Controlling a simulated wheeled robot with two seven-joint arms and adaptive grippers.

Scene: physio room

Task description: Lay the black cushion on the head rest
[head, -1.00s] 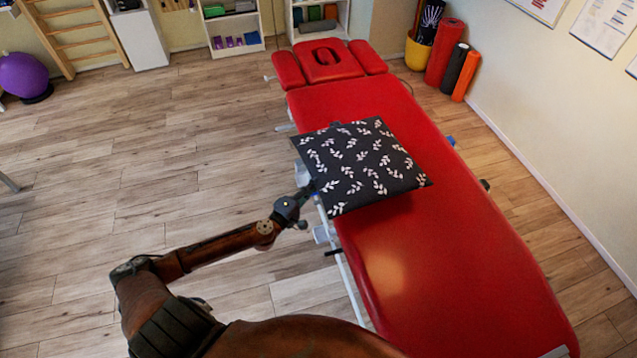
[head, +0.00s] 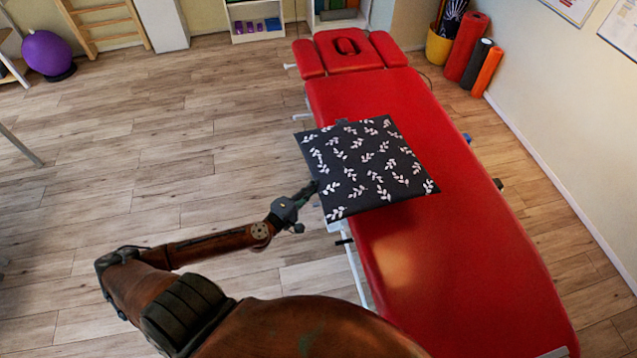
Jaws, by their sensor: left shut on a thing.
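The black cushion (head: 368,167) with white leaf sprigs is held over the middle of the red treatment table (head: 440,250). Its left edge sticks out past the table's left side. My left gripper (head: 309,190) is shut on the cushion's near left edge; the fingertips are partly hidden. I cannot tell whether the cushion touches the table. The red head rest (head: 345,58), with a slot in its centre and a pad on each side, is at the table's far end, bare and apart from the cushion. My right gripper is not in view.
Wooden floor lies free left of the table. A purple ball (head: 48,54) sits at the far left. A yellow pot (head: 439,46) and rolled mats (head: 466,48) stand by the right wall. Shelves (head: 254,18) stand at the back.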

